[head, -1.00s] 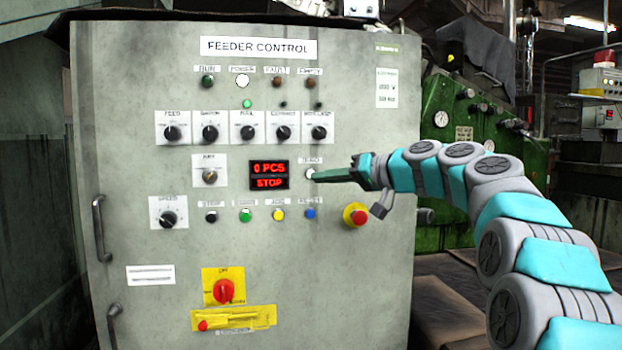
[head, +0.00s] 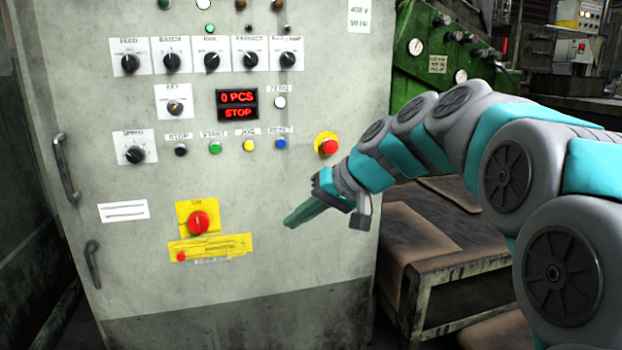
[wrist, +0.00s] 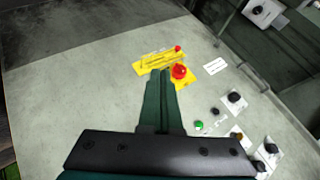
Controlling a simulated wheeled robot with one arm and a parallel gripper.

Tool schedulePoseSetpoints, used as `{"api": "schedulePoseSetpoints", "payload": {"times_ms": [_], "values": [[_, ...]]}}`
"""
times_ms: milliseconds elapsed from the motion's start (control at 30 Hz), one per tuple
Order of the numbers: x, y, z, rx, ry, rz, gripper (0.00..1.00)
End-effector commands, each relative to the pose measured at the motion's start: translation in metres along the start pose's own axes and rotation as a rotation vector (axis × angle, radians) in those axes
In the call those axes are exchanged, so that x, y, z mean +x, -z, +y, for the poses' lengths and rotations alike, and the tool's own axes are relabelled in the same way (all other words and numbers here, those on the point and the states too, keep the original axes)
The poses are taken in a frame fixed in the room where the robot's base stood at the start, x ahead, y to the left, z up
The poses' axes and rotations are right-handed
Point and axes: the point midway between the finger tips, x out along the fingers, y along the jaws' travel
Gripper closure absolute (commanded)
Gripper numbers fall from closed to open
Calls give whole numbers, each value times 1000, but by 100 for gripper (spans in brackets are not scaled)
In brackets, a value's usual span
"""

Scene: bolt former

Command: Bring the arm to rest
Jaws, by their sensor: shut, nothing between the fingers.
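My gripper (head: 304,214) is in front of the lower right part of the grey feeder control cabinet (head: 300,270) in the head view. Its green fingers are together with nothing between them, and they point left and slightly down. My arm bends in from the right edge. In the wrist view the shut fingers (wrist: 160,100) point toward the yellow plate with the red rotary switch (wrist: 181,72). I cannot tell the exact gap between the fingertips and the panel, but no contact shows.
The red emergency stop button (head: 327,145) is just above my gripper. The red main switch (head: 198,222) is to its left, and the display (head: 238,105) reads 0 PCS, STOP. A low bench (head: 440,265) stands right of the cabinet. A green machine (head: 430,60) is behind.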

Motion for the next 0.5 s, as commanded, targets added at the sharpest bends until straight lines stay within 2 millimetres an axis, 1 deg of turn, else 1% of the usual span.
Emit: {"api": "schedulePoseSetpoints", "payload": {"times_ms": [33,67,100,133,167,200,267,300,367,400,467,500], "values": [[0,-32,8,22,-49,-49,100],[-1,-49,15,34,-79,-75,100],[0,-74,25,53,-120,-115,100],[-1,-92,32,65,-151,-141,100],[-3,-111,39,77,-182,-168,100],[-5,-136,49,94,-223,-206,100],[-10,-174,63,117,-286,-259,100],[-15,-199,73,132,-328,-292,100],[-24,-237,88,152,-393,-344,100],[-30,-263,98,166,-435,-379,100],[-40,-297,111,183,-497,-423,100],[-47,-320,120,194,-534,-454,100]]}}
